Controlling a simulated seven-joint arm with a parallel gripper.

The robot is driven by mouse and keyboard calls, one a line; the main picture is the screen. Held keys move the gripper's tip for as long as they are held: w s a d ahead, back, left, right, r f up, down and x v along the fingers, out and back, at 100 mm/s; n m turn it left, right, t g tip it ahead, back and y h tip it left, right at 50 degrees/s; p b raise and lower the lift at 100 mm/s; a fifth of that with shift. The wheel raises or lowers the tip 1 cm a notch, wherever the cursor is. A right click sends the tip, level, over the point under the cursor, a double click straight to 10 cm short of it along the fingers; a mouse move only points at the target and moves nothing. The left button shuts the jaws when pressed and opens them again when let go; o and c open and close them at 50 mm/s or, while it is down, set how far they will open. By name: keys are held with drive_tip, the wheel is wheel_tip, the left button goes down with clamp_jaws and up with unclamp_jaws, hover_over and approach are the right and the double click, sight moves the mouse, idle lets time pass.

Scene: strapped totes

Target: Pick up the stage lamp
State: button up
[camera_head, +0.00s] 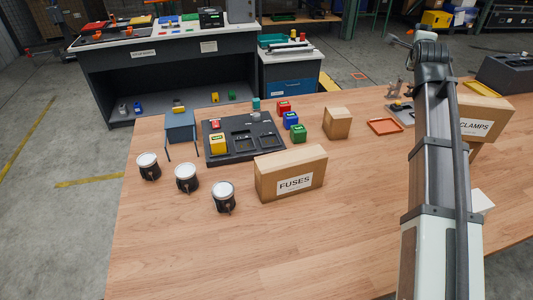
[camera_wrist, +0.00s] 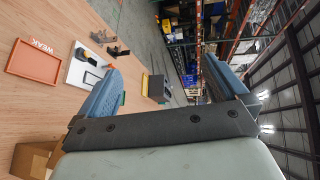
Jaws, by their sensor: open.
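Three similar black cans with pale round faces and small brackets stand on the left of the wooden table (camera_head: 250,250): a left can (camera_head: 149,167), a middle can (camera_head: 187,178) and a right can (camera_head: 224,197). They look like stage lamps; I cannot tell them apart by kind. My gripper (camera_wrist: 160,66) is open and empty in the wrist view, its two blue-grey fingers spread. It points across the table's far right side, away from the cans. In the head view my arm rises on the right, and the fingers are not clearly visible. No can shows in the wrist view.
A FUSES box (camera_head: 288,174) stands right of the cans. Behind are a black tray (camera_head: 240,154), a blue stand (camera_head: 181,126), coloured blocks and a small carton (camera_head: 337,123). An orange tray (camera_head: 384,126) and CLAMPS box (camera_head: 487,115) are right. The front table is clear.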

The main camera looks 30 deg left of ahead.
drive_tip(key=s+a+n+g, duration=0.1)
drive_tip(key=s+a, duration=0.3)
drive_tip(key=a, duration=0.3)
drive_tip(key=s+a+g, duration=0.1)
drive_tip(key=s+a, duration=0.3)
drive_tip(key=a, duration=0.2)
drive_tip(key=m+g+h, duration=0.2)
drive_tip(key=m+g, duration=0.1)
drive_tip(key=g, duration=1.1)
approach(220, 191)
drive_tip(key=shift+s+d+f, duration=0.15)
drive_tip(key=shift+s+d, duration=0.05)
drive_tip(key=shift+f, duration=0.35)
drive_tip(key=f, duration=0.5)
drive_tip(key=a+f, duration=0.1)
drive_tip(key=f, duration=0.1)
drive_tip(key=shift+f, duration=0.25)
drive_tip(key=shift+w+a+f, duration=0.1)
drive_tip(key=shift+w+f, duration=0.1)
drive_tip(key=shift+f, duration=1.1)
drive_tip(key=shift+w+a+f, duration=0.1)
drive_tip(key=shift+w+f, duration=0.1)
drive_tip(key=shift+f, duration=1.1)
